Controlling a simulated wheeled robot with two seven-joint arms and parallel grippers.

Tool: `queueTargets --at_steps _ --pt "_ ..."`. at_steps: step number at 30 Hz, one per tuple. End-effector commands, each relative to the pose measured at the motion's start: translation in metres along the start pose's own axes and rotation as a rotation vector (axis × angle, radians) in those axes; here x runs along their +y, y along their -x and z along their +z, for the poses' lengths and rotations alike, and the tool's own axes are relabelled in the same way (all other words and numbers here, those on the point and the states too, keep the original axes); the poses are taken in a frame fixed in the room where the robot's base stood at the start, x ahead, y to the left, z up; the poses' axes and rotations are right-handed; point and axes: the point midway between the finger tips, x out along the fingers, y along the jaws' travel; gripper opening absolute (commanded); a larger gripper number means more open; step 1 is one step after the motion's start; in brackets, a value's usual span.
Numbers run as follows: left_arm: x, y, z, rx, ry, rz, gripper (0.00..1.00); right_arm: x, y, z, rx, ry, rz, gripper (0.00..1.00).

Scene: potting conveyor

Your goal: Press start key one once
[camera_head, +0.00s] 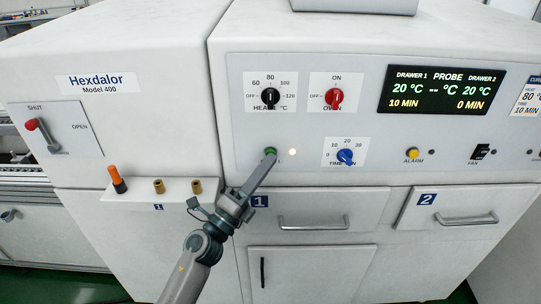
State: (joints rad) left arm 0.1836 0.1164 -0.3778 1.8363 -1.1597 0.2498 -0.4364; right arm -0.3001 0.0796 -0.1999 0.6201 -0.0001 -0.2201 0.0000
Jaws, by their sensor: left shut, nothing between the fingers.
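The green start key (270,152) sits on the grey front panel, above the drawer marked 1. My right gripper is not in view.
A blue time knob (345,156), a black heater knob (268,97) and a red oven knob (335,97) surround the key. The yellow alarm button (412,153) is farther right. Drawer 1's handle (311,223) juts out below. An orange-handled piece (117,179) stands on the left ledge.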

Motion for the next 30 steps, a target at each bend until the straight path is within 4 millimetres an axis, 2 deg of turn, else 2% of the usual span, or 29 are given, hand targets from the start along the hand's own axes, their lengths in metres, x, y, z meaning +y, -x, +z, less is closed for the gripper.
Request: queueTargets --at_steps 14,30 --pt "0.000 -0.001 0.001 -0.001 0.000 0.000 0.00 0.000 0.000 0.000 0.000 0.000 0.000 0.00" --pt "-0.008 0.011 -0.008 0.000 0.001 0.000 0.00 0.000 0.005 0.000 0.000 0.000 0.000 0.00"
